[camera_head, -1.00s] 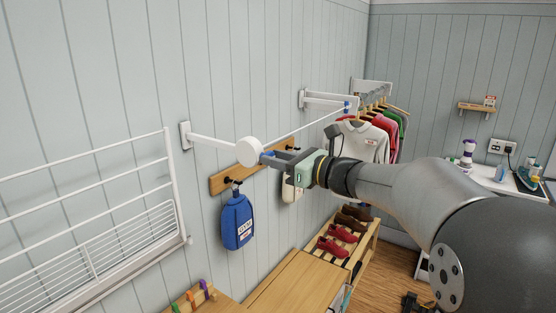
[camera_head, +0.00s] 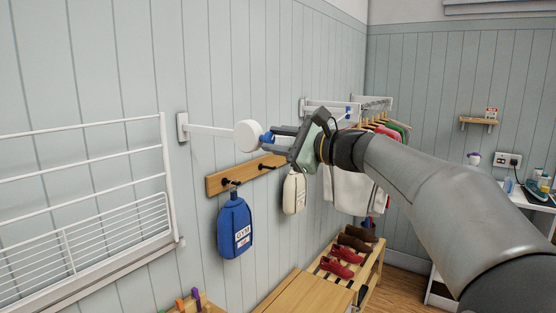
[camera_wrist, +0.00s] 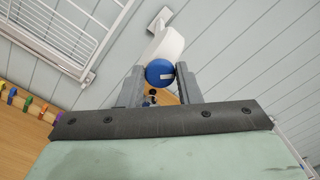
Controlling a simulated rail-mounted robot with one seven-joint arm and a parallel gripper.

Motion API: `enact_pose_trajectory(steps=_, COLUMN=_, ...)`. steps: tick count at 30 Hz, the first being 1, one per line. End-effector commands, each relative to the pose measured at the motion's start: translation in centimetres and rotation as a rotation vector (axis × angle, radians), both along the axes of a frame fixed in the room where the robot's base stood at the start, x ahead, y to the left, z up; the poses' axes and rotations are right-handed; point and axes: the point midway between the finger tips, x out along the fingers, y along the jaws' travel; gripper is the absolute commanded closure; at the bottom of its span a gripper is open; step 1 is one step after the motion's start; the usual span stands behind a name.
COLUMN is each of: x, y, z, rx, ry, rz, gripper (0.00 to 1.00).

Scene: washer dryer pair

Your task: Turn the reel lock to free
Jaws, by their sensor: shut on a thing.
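The white round reel (camera_head: 248,136) sits at the end of a white arm fixed to the wall. The blue reel lock knob (camera_head: 267,139) is on its right side, facing my gripper. My gripper (camera_head: 272,140) reaches in from the right with its fingers at the knob. In the wrist view the blue knob (camera_wrist: 160,72) lies between the two grey fingertips, with a pale mark across its face, and the white reel (camera_wrist: 166,42) is behind it. My gripper is shut on the knob. The line from the reel is mostly hidden by my arm.
A blue bag (camera_head: 235,228) and a pale bag (camera_head: 293,192) hang from a wooden hook rail (camera_head: 215,183) below the reel. A white drying rack (camera_head: 90,190) is on the wall at left. A shoe bench (camera_head: 352,262) stands below right.

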Motion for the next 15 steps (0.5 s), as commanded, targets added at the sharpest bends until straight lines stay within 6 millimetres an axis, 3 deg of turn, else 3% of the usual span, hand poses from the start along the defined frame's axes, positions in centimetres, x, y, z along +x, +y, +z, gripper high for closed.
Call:
enact_pose_trajectory(steps=1, x=0.00, y=-0.06, z=-0.74, rx=-0.025, ry=-0.039, rz=-0.001, gripper=0.92)
enact_pose_trajectory(steps=15, x=-0.05, y=-0.01, z=-0.68, rx=-0.265, ry=-0.398, rz=-0.001, gripper=0.92)
